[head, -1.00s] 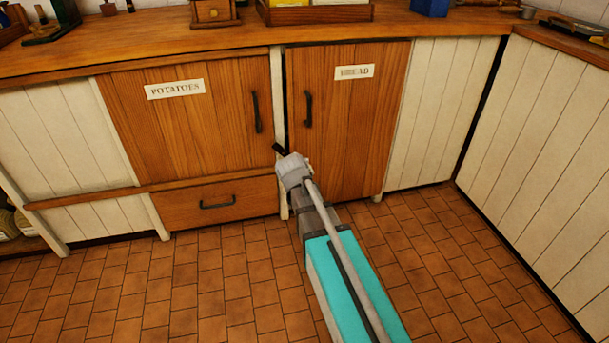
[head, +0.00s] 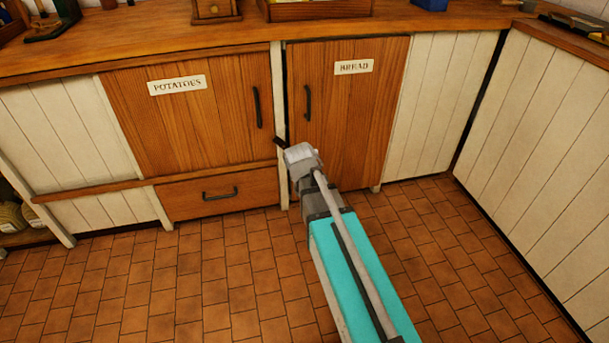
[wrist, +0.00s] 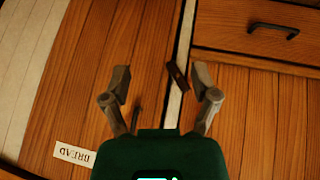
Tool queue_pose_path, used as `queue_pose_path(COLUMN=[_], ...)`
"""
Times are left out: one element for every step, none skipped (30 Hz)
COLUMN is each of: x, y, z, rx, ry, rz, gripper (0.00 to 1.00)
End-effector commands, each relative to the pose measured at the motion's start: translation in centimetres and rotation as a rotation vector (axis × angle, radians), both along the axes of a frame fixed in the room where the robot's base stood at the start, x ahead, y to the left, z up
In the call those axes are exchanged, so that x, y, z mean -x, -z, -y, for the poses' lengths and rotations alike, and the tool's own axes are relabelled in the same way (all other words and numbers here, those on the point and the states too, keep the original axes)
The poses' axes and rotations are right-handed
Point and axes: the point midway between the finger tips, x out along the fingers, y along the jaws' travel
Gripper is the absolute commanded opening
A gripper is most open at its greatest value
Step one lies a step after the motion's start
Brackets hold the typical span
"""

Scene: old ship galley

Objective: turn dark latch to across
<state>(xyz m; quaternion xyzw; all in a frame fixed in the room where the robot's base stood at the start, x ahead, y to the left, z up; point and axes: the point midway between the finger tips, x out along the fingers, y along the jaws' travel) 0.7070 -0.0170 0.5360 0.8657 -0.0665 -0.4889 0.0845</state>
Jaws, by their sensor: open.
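The dark latch (head: 281,142) is a small bar on the white post between the POTATOES door (head: 180,115) and the BREAD door (head: 345,115). In the wrist view the latch (wrist: 177,75) is tilted relative to the post, set diagonally. My gripper (wrist: 160,79) is open, with its fingers on either side of the post and the latch between them, nearer the right finger. No contact shows. In the head view my gripper (head: 299,157) is just right of and below the latch; its fingers are hidden there. Both doors look closed.
Dark handles stand on the POTATOES door (head: 257,107) and the BREAD door (head: 308,103). A drawer (head: 220,194) with a handle is below the POTATOES door. The wooden counter (head: 150,46) runs above. The tiled floor (head: 200,280) in front is clear.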

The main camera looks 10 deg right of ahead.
Motion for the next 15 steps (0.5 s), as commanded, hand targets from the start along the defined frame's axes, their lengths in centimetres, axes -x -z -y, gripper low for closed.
queue_pose_path(x=[0.0,0.0,0.0,-0.1,-0.2,-0.3,-0.5,-0.6,-1.0,-1.2,-1.6,-2.1,-2.6,-3.0,-3.7], y=[0.0,0.0,0.0,0.0,0.1,0.2,0.3,0.4,0.6,0.7,0.9,1.2,1.4,1.6,1.9], z=[0.0,0.0,0.0,0.0,0.0,0.0,0.0,0.0,0.0,-0.1,-0.1,-0.2,-0.2,-0.2,-0.2], rx=[0.0,0.0,-0.001,-0.002,-0.005,-0.012,-0.019,-0.027,-0.042,-0.056,-0.072,-0.097,-0.12,-0.144,-0.179], ry=[0.0,0.0,-0.001,0.0,0.0,0.001,0.002,0.002,0.003,0.004,0.003,0.004,0.005,0.007,0.008], rz=[0.0,0.0,0.001,0.001,0.0,0.001,0.001,0.0,0.001,0.001,0.001,0.001,0.002,0.003,0.006], gripper=[0.77,0.72,0.64,0.59,0.53,0.46,0.4,0.34,0.27,0.21,0.16,0.08,0.03,0.0,0.0])
